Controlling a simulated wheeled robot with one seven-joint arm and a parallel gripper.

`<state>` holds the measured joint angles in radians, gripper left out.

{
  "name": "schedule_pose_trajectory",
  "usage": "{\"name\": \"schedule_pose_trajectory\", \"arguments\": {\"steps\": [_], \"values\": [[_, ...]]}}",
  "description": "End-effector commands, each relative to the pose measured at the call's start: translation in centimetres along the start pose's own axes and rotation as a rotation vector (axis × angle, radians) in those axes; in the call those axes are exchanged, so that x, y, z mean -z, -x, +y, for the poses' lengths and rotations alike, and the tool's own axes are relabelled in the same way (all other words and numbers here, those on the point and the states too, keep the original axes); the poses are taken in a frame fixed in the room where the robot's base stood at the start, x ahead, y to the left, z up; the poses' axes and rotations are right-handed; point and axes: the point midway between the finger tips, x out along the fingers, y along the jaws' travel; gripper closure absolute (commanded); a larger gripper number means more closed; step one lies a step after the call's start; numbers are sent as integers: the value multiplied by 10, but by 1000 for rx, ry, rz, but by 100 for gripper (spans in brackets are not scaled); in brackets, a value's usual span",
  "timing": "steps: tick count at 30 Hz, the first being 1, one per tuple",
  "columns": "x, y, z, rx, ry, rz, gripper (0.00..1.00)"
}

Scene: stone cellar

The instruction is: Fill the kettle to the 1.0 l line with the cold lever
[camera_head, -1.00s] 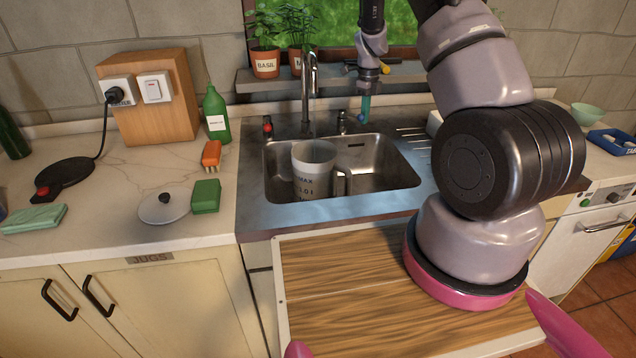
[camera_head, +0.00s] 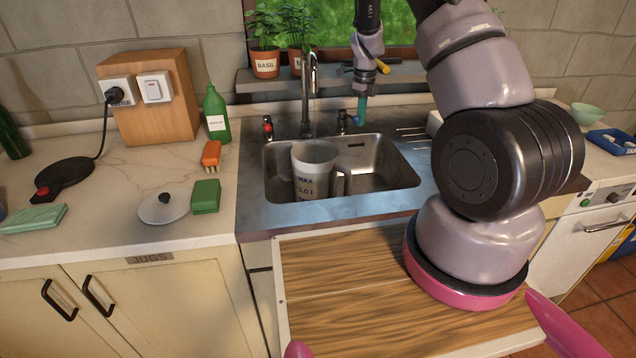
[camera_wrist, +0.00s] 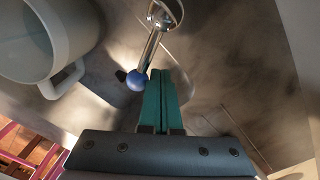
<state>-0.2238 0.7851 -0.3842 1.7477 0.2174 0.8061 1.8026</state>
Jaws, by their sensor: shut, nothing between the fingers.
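The grey kettle (camera_head: 318,180) stands open and upright in the sink under the tap (camera_head: 308,95), with MAX and 1.0 l marks on its side. Its water level is hidden, and I make out no stream from the spout. The cold lever (camera_head: 343,121), with a blue ball (camera_wrist: 136,80), is right of the tap; the red-marked lever (camera_head: 267,126) is left of it. My gripper (camera_head: 361,118) is shut and empty, its teal fingertips beside the blue ball. In the wrist view they are just right of the ball; contact is unclear. The kettle also shows there (camera_wrist: 72,38).
The kettle base (camera_head: 66,172) and a white lid (camera_head: 164,207) lie on the left counter, near a green sponge (camera_head: 205,196), an orange brush (camera_head: 211,153) and a green bottle (camera_head: 216,115). Potted herbs (camera_head: 265,65) stand on the sill behind the tap.

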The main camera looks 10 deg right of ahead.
Motion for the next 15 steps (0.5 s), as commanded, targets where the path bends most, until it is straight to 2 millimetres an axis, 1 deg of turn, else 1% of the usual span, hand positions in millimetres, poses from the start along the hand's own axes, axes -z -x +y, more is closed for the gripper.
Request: {"name": "schedule_pose_trajectory", "arguments": {"steps": [8, 15], "values": [[-1, 0, 2, 0, 0, 0, 100], [-7, 0, 18, 0, 0, -1, 100]]}}
